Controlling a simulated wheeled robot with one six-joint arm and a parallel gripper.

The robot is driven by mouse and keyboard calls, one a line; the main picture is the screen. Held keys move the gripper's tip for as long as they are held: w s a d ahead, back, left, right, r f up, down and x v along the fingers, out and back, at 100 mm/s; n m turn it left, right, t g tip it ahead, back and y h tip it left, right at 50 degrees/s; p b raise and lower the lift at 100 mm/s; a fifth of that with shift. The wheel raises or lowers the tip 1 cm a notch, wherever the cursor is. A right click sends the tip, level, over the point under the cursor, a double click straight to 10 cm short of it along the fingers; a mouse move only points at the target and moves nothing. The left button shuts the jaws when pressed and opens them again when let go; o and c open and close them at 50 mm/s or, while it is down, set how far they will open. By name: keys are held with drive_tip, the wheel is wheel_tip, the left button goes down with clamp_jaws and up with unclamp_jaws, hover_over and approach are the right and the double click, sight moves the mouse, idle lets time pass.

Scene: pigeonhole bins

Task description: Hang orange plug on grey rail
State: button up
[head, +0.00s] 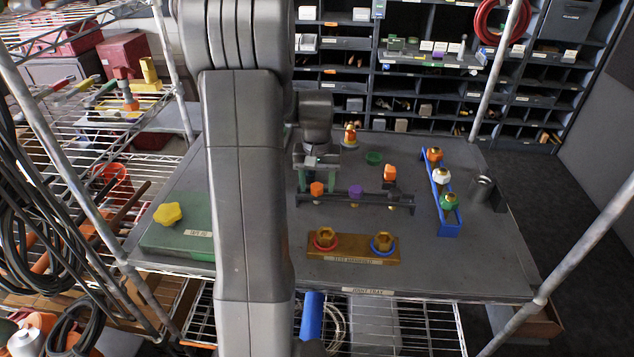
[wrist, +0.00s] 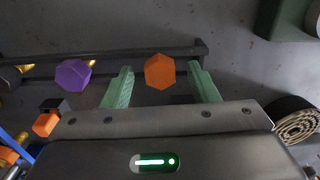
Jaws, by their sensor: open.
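The orange plug (head: 316,188) has a hexagonal head and is at the left end of the dark grey rail (head: 335,196). In the wrist view the orange plug (wrist: 160,71) lies against the rail (wrist: 110,58), beside a purple plug (wrist: 73,74). Whether it bears fully on the rail I cannot tell. My gripper (head: 317,179) is open, with its two green fingers (wrist: 161,78) on either side of the orange plug. A gap shows between the plug and each finger. The plug's lower part is hidden.
The purple plug (head: 355,190) and an orange-topped block (head: 390,172) are right along the rail. A blue rack (head: 449,222) with several fittings stands right. A wooden holder (head: 350,248) is in front.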

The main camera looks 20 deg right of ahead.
wheel_tip(320, 180, up, 6)
drive_tip(key=p, duration=0.4)
drive_tip(key=shift+f, duration=0.2)
wheel_tip(320, 180, up, 14)
drive_tip(key=b, duration=0.1)
drive_tip(key=shift+b, duration=0.3)
drive_tip(key=shift+f, duration=0.15)
wheel_tip(320, 180, down, 16)
drive_tip(key=shift+r, duration=0.1)
drive_tip(key=shift+f+b, duration=0.7)
drive_tip(key=shift+f, duration=0.2)
